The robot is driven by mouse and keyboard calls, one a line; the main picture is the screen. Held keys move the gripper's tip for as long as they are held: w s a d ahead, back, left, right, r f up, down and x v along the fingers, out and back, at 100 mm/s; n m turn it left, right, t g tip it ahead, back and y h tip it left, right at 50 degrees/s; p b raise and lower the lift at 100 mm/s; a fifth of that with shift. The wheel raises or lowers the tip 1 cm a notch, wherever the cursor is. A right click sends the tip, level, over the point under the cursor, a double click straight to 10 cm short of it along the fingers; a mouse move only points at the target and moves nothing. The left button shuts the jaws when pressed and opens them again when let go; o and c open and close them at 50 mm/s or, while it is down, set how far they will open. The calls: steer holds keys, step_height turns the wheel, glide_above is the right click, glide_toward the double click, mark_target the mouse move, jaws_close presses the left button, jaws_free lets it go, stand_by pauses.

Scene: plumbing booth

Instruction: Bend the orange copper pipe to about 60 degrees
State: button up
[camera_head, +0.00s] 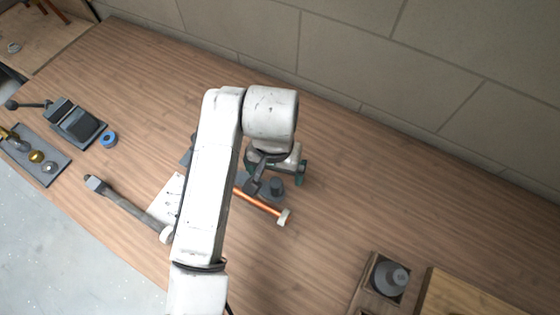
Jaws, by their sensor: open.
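The orange copper pipe (258,202) lies on the workbench just right of my arm. Its visible part looks straight, slanting down to the right to a cream-coloured end piece (284,217). Its left part is hidden behind my arm, so its full shape cannot be told. My gripper (289,179), with teal fingertips, is open above and beside the pipe, close to the visible stretch. I cannot tell whether it touches the pipe. A dark grey piece around the pipe is mostly covered by my arm and gripper.
A long grey tool (125,204) and a white sheet (168,196) lie left of my arm. A grey device (77,121), blue ring (108,139) and tray of fittings (52,172) are farther left. A wooden holder (367,287) stands lower right. The bench's right middle is clear.

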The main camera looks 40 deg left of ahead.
mark_target(276, 183)
steer(key=shift+f+b, duration=3.55)
steer(key=shift+f, duration=0.3)
steer(key=shift+c, duration=0.5)
steer(key=c, duration=1)
steer(key=shift+s+d+m+p, duration=0.8)
steer(key=shift+s+d+m, duration=0.2)
steer(key=shift+s, duration=0.05)
steer(key=shift+s+d+m, duration=0.4)
steer(key=shift+s, duration=0.15)
steer(key=shift+s+d+m+p, duration=0.3)
steer(key=shift+s+d+m, duration=0.1)
steer(key=shift+s+m, duration=0.15)
steer(key=shift+s+d, duration=0.1)
steer(key=shift+s, duration=0.05)
